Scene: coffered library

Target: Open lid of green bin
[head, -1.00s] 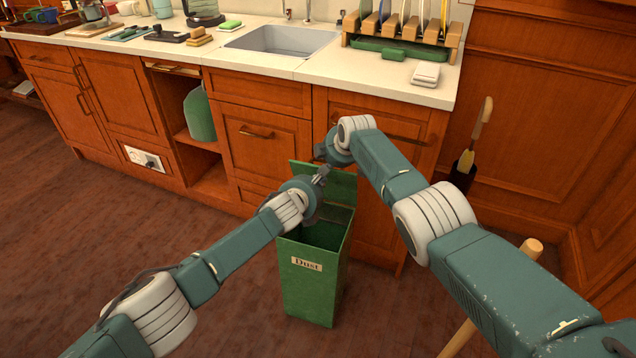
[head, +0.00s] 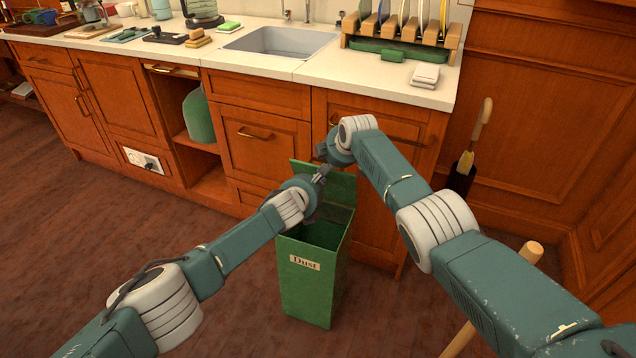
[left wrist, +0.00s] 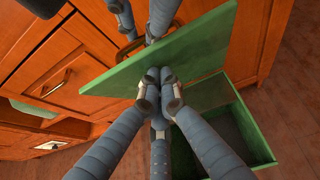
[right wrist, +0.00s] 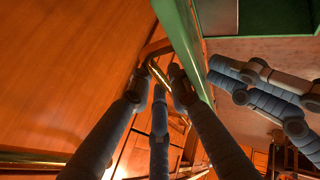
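The green bin (head: 308,285) with a "Dust" label stands on the floor before the cabinets. Its lid (head: 340,187) is raised steeply at the back, and the dark inside shows. My left gripper (head: 322,174) is at the lid's inner side. In the left wrist view its fingertips (left wrist: 158,73) are close together, at or against the lid (left wrist: 190,55). My right gripper (head: 322,155) is behind the lid, by the cabinet front. Contact there is unclear.
The counter (head: 385,72) with a sink (head: 280,40) lies above. A wooden pole (head: 530,250) stands at the right, near my right arm. The floor left of the bin is clear.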

